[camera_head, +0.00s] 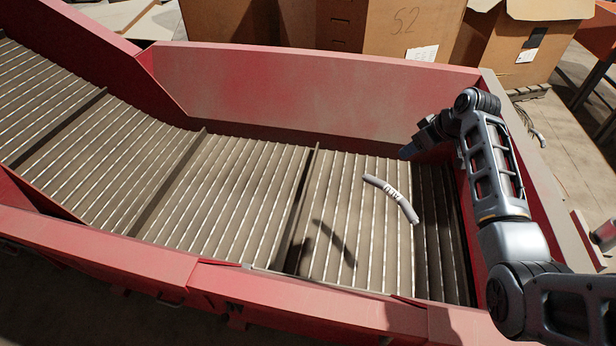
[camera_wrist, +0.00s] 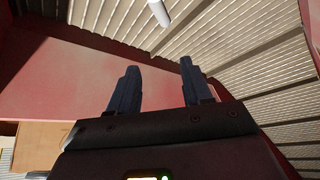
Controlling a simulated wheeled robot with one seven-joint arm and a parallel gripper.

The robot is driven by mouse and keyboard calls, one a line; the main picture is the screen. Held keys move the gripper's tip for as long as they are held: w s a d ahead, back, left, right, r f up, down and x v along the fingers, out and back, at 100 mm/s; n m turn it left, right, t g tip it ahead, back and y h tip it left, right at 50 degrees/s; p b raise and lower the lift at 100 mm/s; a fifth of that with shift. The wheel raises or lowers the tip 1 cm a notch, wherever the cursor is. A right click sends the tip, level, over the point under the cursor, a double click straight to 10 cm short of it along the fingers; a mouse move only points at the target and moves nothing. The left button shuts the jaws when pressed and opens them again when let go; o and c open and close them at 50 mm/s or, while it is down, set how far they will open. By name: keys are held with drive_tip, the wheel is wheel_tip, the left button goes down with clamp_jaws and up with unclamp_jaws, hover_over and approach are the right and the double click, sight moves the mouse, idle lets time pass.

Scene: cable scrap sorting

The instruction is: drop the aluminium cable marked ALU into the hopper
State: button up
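The grey curved cable marked ALU (camera_head: 391,193) is over the slatted floor of the red hopper (camera_head: 300,90), toward its right end. A dark curved shadow lies on the slats to its lower left, apart from it, so the cable looks to be in the air above them.
The hopper's red walls enclose the slats, with a sloped slatted section at left. Cardboard boxes (camera_head: 415,30) stand behind the back wall, and another box (camera_head: 525,45) stands at the back right. The slats left of the cable are bare.

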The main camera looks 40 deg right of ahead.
drive_tip(key=shift+o, duration=0.9)
drive_tip(key=v, duration=0.7)
drive_tip(key=shift+s+r, duration=0.2)
drive_tip(key=shift+r, duration=0.15)
